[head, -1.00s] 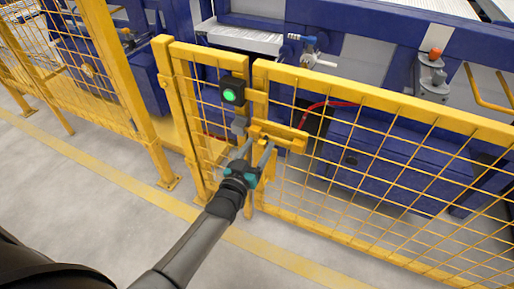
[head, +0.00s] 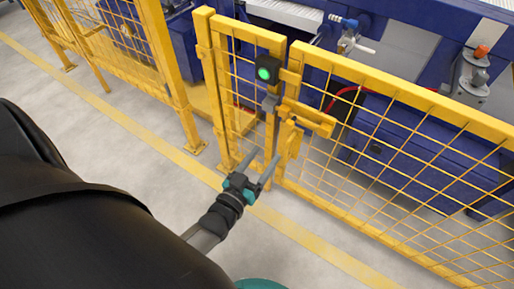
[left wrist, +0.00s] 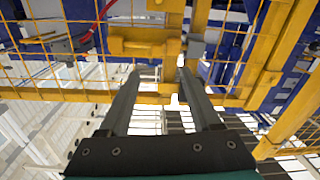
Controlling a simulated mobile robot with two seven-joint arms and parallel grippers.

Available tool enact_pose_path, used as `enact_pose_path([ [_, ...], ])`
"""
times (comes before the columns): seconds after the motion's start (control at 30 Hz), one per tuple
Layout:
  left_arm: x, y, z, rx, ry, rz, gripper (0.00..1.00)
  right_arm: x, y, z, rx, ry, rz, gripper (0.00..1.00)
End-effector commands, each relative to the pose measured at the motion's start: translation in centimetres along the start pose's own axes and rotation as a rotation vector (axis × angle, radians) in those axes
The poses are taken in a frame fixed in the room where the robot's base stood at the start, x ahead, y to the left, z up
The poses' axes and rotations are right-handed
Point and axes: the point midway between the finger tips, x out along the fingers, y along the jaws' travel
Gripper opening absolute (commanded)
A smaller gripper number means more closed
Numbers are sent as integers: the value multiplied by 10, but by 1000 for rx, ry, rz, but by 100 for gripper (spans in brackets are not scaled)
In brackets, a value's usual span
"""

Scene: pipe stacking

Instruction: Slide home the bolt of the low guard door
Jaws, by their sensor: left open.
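The low guard door is a yellow mesh panel (head: 410,135) with a yellow frame. The yellow bolt assembly (head: 308,118) sits at its left edge, with a yellow handle piece (head: 291,142) hanging below. A small grey bracket (head: 270,103) is at its left, on the post side. How far the bolt reaches into it is unclear. My left gripper (head: 266,156) is open and empty, below and in front of the bolt, apart from it. In the left wrist view the bolt assembly (left wrist: 145,43) shows beyond the two fingers (left wrist: 158,78). My right gripper is out of view.
A black box with a lit green lamp (head: 266,70) is on the post above the bolt. A narrow mesh panel (head: 240,75) stands to its left. Blue machinery (head: 410,160) is behind the fence. Grey floor with a yellow line (head: 310,250) is clear in front.

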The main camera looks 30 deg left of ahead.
Motion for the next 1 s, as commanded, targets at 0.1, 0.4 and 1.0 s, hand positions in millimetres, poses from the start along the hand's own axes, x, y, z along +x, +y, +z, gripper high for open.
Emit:
enact_pose_path([
  [0.1,-15,0,0,1,-2,0,65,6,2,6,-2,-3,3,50],
  [0.4,-28,0,0,1,0,1,65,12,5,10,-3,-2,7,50],
  [1.0,-30,-1,16,14,-61,1,65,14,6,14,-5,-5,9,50],
])
